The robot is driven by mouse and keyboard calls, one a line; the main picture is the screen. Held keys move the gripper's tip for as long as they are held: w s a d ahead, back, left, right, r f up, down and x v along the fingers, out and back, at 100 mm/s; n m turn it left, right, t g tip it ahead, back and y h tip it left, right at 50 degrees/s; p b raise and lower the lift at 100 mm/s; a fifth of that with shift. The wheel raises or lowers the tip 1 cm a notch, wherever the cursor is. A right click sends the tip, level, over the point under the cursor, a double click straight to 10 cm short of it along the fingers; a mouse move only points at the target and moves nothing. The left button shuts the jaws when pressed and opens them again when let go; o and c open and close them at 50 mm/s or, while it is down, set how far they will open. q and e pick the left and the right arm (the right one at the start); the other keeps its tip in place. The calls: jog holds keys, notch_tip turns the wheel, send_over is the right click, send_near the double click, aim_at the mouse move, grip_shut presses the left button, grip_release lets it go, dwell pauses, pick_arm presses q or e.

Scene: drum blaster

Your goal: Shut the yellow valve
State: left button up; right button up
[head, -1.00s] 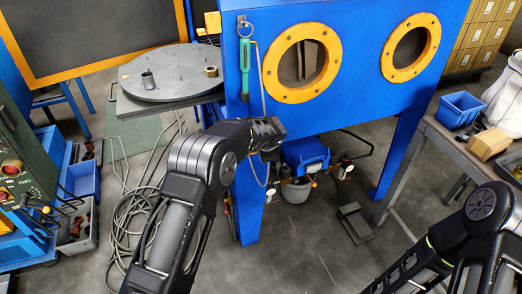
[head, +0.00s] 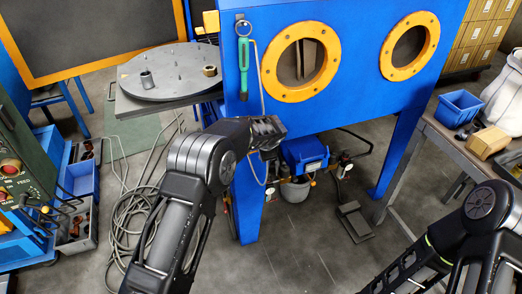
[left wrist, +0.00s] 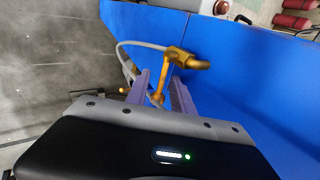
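The yellow valve (left wrist: 180,60) shows in the left wrist view beside a blue panel (left wrist: 240,90), with a grey hose curving up to it. My left gripper (left wrist: 160,88) has two purple fingers standing apart, one on each side of the valve's lower yellow part. I cannot tell whether either finger touches it. In the head view my left arm reaches to the front left leg of the blue blasting cabinet (head: 350,100). There its wrist hides the valve. My right arm comes in from the right, and its gripper is out of view.
A round grey turntable (head: 165,72) stands left of the cabinet. Loose hoses (head: 130,215) lie on the floor at left. A blue unit (head: 305,153) and a pedal (head: 354,222) sit under the cabinet. A table (head: 455,150) with a blue bin (head: 459,108) is at right.

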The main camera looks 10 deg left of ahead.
pick_arm(q)
jog(key=v, duration=0.7)
jog(key=shift+s+r+b, duration=0.15)
jog(key=shift+r+b, duration=0.1)
jog(key=shift+b, duration=0.05)
jog(key=shift+d, duration=0.15)
jog(key=s+d+f+n+g+h, duration=0.1)
jog(key=s+d+f+n+h, duration=0.35)
jog(key=s+d+f, duration=0.7)
jog(key=s+a+f+n+g+p, duration=0.1)
jog(key=s+f+n, duration=0.2)
jog(key=s, duration=0.7)
jog(key=s+a+f+n+g+h+p, duration=0.1)
jog(key=s+f+n+g, duration=0.1)
jog(key=s, duration=0.9)
jog(key=s+a+f+n+g+h+p, duration=0.1)
jog(key=s+f+n, duration=0.3)
jog(key=s, duration=0.7)
jog(key=shift+a+f, duration=0.25)
jog(key=shift+f, duration=0.05)
jog(key=shift+h, duration=0.25)
